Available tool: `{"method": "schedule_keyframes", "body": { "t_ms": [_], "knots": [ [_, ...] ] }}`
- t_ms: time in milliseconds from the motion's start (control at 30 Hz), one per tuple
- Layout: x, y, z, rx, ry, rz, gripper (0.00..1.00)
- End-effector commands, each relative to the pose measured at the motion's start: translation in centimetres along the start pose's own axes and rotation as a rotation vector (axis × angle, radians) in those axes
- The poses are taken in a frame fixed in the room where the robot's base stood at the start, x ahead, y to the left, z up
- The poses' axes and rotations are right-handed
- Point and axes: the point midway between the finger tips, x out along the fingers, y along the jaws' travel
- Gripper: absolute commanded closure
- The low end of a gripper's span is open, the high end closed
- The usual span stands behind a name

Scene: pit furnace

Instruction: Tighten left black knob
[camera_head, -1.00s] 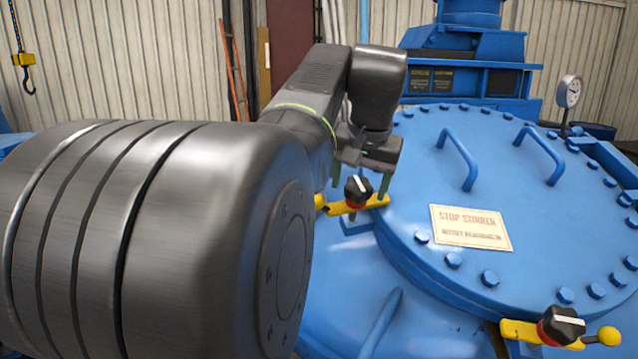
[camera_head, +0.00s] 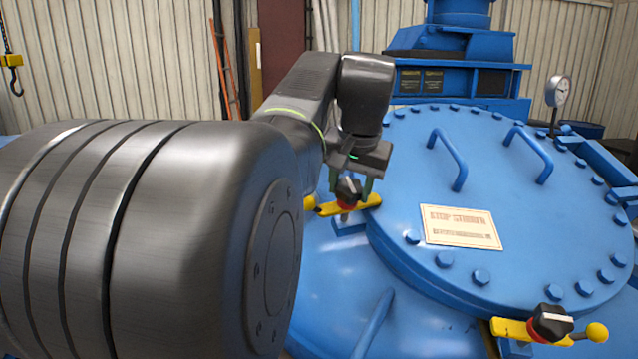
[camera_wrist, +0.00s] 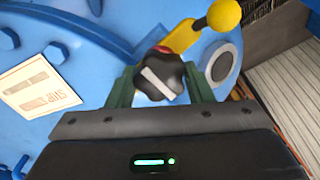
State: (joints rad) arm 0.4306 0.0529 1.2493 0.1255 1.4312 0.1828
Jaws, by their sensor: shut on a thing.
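The left black knob (camera_head: 348,187) has a white line and a red base, and sits on a yellow clamp bar (camera_head: 328,209) at the left edge of the blue lid. My gripper (camera_head: 351,184) is over it from above, with one green finger on each side. In the wrist view the lobed knob (camera_wrist: 160,77) is between the two green fingers, and the gripper is shut on it. Its white line runs diagonally, from upper left to lower right. The fingers hide part of the knob's sides.
A second black knob (camera_head: 549,322) on a yellow clamp is at the lower right. The blue lid (camera_head: 400,160) carries bolts, two raised handles (camera_head: 447,158) and a stop sign plate (camera_head: 459,228). A pressure gauge (camera_head: 558,92) stands at the right.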

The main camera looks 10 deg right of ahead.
Motion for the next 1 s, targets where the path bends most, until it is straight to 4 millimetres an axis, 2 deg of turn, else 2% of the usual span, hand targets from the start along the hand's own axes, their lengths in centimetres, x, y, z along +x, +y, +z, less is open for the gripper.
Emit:
{"method": "schedule_keyframes", "body": {
  "t_ms": [267, 1000],
  "knots": [
    [-0.31, -0.06, -0.08, 0.187, -0.002, 0.006, 0.76],
    [-0.22, -0.02, -0.08, 0.888, -0.001, 0.026, 0.76]
  ]
}}
